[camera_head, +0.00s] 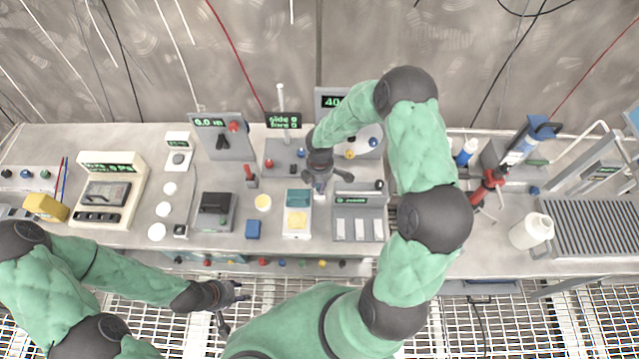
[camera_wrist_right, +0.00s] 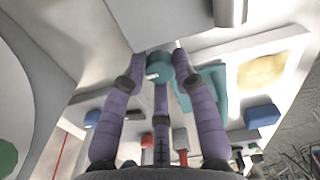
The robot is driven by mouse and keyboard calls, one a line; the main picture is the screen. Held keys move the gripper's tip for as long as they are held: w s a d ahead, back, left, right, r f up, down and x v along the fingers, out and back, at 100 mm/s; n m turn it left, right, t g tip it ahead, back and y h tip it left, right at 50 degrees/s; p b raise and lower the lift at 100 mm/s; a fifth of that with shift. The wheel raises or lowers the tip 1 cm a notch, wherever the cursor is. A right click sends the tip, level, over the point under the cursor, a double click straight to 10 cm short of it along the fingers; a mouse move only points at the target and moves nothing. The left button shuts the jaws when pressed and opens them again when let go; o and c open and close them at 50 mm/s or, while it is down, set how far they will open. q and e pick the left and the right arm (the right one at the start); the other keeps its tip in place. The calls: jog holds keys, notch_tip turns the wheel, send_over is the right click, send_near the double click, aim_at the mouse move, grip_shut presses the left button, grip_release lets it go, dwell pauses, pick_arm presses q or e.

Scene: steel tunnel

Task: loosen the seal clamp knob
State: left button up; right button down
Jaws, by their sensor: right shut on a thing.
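A round teal knob (camera_wrist_right: 160,66), which I take to be the seal clamp knob, sits between the fingers of my right gripper (camera_wrist_right: 158,88) in the right wrist view. The three purple-grey fingers are closed around it, and a small pale mark shows near it. In the head view my right gripper (camera_head: 325,186) is over the middle of the bench, beside a device with a teal top (camera_head: 298,197) and a yellow pad; the knob is hidden there. My left gripper (camera_head: 232,300) is open and empty, with its fingers spread, in front of the bench's front edge.
A grey panel with white keys (camera_head: 359,228) stands just right of my right gripper. A blue block (camera_head: 253,229) and a dark box (camera_head: 215,211) lie to the left. A white jug (camera_head: 531,231) stands at the right. Bare bench (camera_head: 120,238) shows at the front left.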

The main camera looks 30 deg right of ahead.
jog(key=c, duration=1.2)
grip_release()
jog(key=shift+s+d, duration=0.1)
jog(key=shift+s, duration=0.05)
jog(key=shift+c, duration=0.2)
jog(key=shift+r, duration=0.35)
notch_tip(320, 180, up, 11)
jog(key=shift+r, duration=0.15)
